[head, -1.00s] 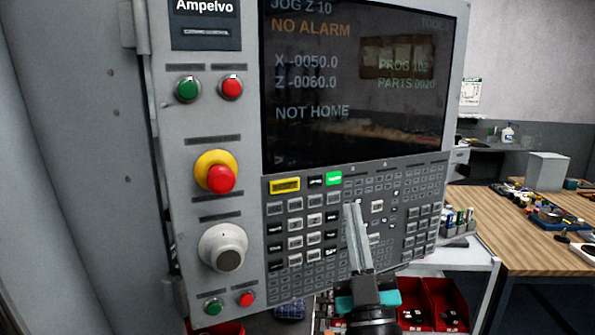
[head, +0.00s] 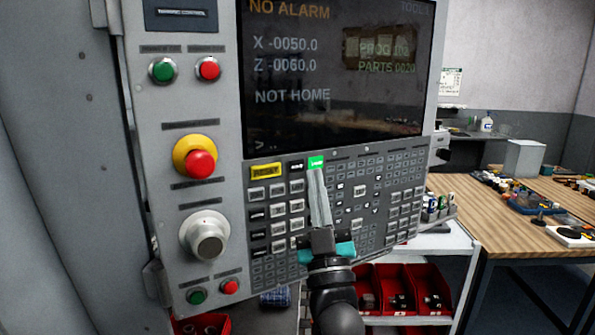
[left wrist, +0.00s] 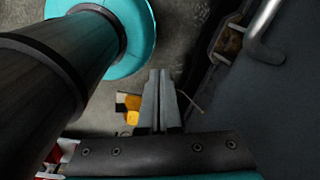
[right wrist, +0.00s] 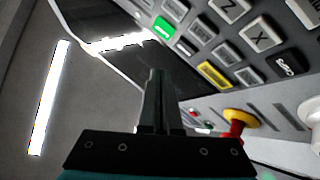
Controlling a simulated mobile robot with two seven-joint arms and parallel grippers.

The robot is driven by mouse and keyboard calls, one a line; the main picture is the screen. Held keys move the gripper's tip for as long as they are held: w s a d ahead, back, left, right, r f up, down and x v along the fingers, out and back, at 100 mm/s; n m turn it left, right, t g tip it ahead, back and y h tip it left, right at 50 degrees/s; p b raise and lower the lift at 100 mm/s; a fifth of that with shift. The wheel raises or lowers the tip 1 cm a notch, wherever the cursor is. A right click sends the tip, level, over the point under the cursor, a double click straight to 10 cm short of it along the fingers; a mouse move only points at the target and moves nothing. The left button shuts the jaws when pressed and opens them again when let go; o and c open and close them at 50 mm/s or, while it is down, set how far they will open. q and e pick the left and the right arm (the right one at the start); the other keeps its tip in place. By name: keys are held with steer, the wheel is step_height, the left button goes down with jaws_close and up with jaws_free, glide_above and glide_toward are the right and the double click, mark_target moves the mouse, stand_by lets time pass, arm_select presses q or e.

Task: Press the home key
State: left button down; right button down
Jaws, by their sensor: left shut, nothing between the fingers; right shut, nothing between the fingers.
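The control panel's keypad (head: 372,213) sits below the screen (head: 335,75), which reads NOT HOME. A green lit key (head: 316,162) is in its top row, beside a small dark key and a yellow key (head: 265,171). The labels are too small to tell which is the home key. My right gripper (head: 317,173) is shut and empty, its tips overlapping the view just below the green key. In the right wrist view its tips (right wrist: 157,72) appear below the green key (right wrist: 163,28); contact cannot be told. My left gripper (left wrist: 158,74) is shut, empty and away from the panel.
A red stop button on a yellow collar (head: 199,161) and a grey knob (head: 207,236) stick out left of the keypad. Red bins (head: 402,290) sit low behind my right arm. A wooden bench (head: 490,205) with tools stands at the right.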

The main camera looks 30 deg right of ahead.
mark_target(297, 166)
steer(key=shift+w, duration=1.35)
stand_by(1.1)
steer(key=shift+w, duration=0.4)
steer(key=shift+w, duration=0.35)
stand_by(0.4)
stand_by(0.3)
steer(key=shift+s, duration=0.8)
